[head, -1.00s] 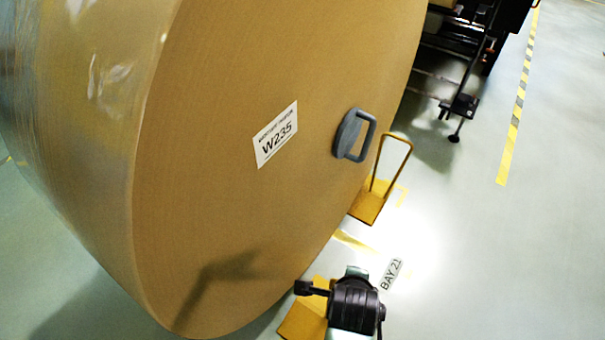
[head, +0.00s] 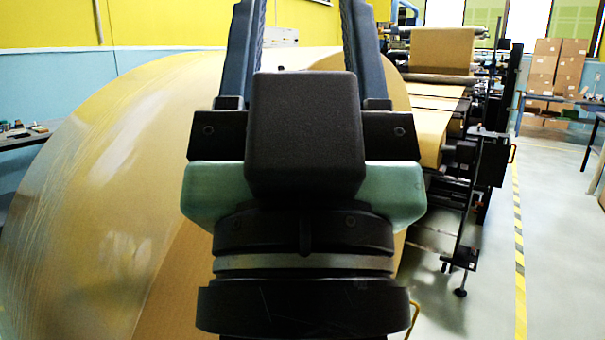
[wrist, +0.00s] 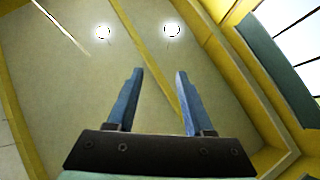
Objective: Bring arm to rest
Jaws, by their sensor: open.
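My gripper (head: 305,45) fills the middle of the head view, raised close to the camera with its fingers pointing up. Its two fingers stand wide apart with nothing between them. The rest of my arm is mostly out of view below the wrist.
A huge kraft paper roll (head: 90,200) stands behind my gripper, partly hidden by it. A dark machine with a paper web (head: 440,105) is at the right. Cardboard boxes (head: 556,70) stand at the back right. The floor (head: 560,250) at the right is clear, with a yellow-black line.

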